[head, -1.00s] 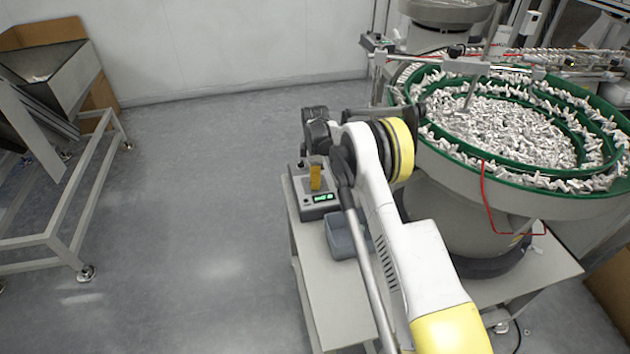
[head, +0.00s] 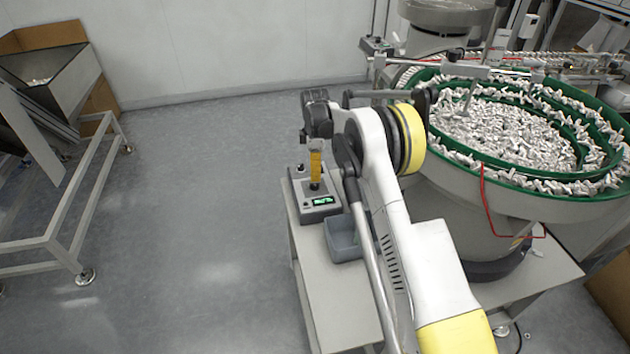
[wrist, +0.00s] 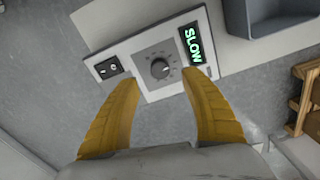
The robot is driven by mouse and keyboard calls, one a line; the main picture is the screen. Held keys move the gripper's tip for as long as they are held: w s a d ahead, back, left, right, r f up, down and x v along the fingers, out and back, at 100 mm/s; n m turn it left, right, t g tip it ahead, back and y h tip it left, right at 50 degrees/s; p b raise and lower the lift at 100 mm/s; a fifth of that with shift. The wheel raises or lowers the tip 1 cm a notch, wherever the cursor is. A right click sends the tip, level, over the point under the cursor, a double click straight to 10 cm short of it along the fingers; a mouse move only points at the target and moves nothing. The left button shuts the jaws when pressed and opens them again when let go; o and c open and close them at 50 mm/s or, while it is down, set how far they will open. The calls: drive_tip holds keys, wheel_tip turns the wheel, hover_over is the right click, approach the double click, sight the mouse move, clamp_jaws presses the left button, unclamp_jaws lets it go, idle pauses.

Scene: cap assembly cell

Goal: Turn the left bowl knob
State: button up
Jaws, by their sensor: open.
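The knob (wrist: 160,68) is a dark round dial on a grey square plate of a small control box (head: 305,208). In the wrist view it shows between my two yellow fingertips, slightly beyond them, and no contact can be seen. The box's display (wrist: 193,45) glows green and reads SLOW; a small switch (wrist: 108,67) sits on the knob's other side. My gripper (wrist: 161,77) is open and empty. In the head view my gripper (head: 315,178) points down above the box, and its yellow finger hides part of the box top.
A grey open bin (head: 345,243) stands close beside the box on the same table (head: 335,300). The large green-rimmed bowl (head: 455,160) full of white parts is to the right. A metal-framed hopper (head: 60,90) is at the far left. The floor between is clear.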

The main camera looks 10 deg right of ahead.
drive_tip(key=shift+r, duration=2.75)
drive_tip(key=s+r+m+t, duration=0.3)
drive_tip(key=s+r+m, duration=0.4)
drive_tip(key=s+r, duration=1.2)
drive_tip(key=s+f+m+t, duration=0.1)
drive_tip(key=s+m+t, duration=0.3)
drive_tip(key=s, duration=1.9)
drive_tip(key=m, duration=0.4)
drive_tip(key=shift+a+m, duration=0.15)
drive_tip(key=shift+m, duration=0.25)
